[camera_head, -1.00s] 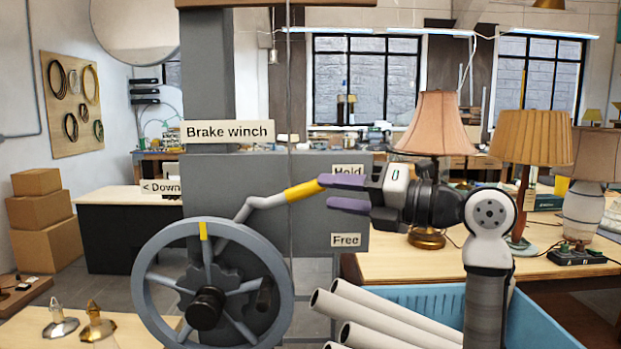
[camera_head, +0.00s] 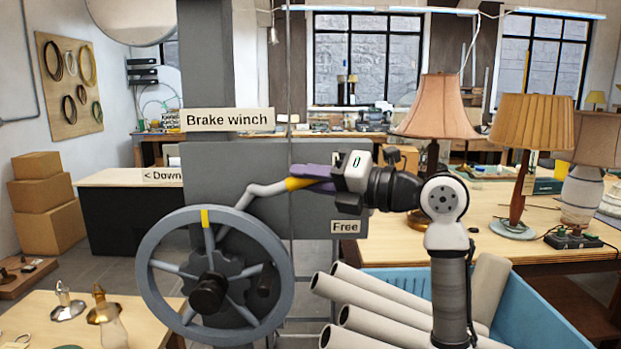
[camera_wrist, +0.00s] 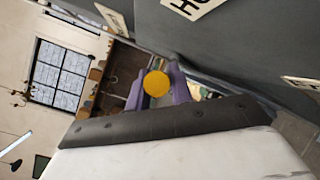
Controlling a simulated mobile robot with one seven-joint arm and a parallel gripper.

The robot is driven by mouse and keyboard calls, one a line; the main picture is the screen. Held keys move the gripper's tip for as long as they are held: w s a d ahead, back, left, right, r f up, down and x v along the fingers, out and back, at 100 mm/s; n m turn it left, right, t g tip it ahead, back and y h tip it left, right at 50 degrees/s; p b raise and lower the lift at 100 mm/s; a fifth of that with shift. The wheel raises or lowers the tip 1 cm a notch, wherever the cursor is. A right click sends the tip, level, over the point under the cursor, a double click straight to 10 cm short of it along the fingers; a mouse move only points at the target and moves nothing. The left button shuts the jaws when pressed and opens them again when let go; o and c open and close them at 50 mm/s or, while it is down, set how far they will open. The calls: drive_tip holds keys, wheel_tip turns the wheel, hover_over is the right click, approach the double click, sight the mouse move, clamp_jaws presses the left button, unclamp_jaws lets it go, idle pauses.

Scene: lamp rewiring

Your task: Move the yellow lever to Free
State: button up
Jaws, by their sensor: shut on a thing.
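The lever (camera_head: 262,190) is a bent grey bar with a yellow grip (camera_head: 294,183) on the front of the grey brake winch (camera_head: 235,165). It points right and slightly up, nearer the covered Hold label than the Free label (camera_head: 346,227) below. My gripper (camera_head: 312,178) comes from the right, its purple fingers shut on the yellow grip. In the wrist view the round yellow end (camera_wrist: 156,83) shows between the two fingers. My gripper hides most of the Hold label in the head view; part of that label (camera_wrist: 194,6) shows in the wrist view.
A grey spoked handwheel (camera_head: 212,272) with a yellow mark stands below the lever. A thin vertical cable (camera_head: 290,90) passes by the grip. A blue crate (camera_head: 525,318) of pale tubes is below my arm. Lamps (camera_head: 438,108) stand on the table at right.

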drive_tip(key=shift+f, duration=0.1)
clamp_jaws()
drive_tip(key=f+b, duration=0.1)
drive_tip(key=b, duration=0.2)
drive_tip(key=shift+d+f+y, duration=0.1)
drive_tip(key=shift+f+y, duration=0.1)
drive_tip(key=shift+y, duration=0.2)
wheel_tip(320, 180, down, 3)
drive_tip(key=m+t+y+b, duration=0.1)
drive_tip(key=b, duration=0.6)
drive_tip(key=shift+d+r+m+t+y, duration=0.1)
drive_tip(key=shift+d+m+t+y, duration=0.05)
drive_tip(key=shift+m+t+y, duration=0.2)
drive_tip(key=f+m+t+b, duration=0.1)
drive_tip(key=b, duration=0.2)
drive_tip(key=f+m+t+y+b, duration=0.1)
drive_tip(key=b, duration=0.3)
drive_tip(key=f+m+t+y+b, duration=0.1)
drive_tip(key=b, duration=0.2)
drive_tip(key=shift+a+f+m+t+y, duration=0.15)
drive_tip(key=shift+a+m+t+y, duration=0.1)
drive_tip(key=shift+a+m+t, duration=0.1)
drive_tip(key=shift+b, duration=0.35)
drive_tip(key=o, duration=0.9)
unclamp_jaws()
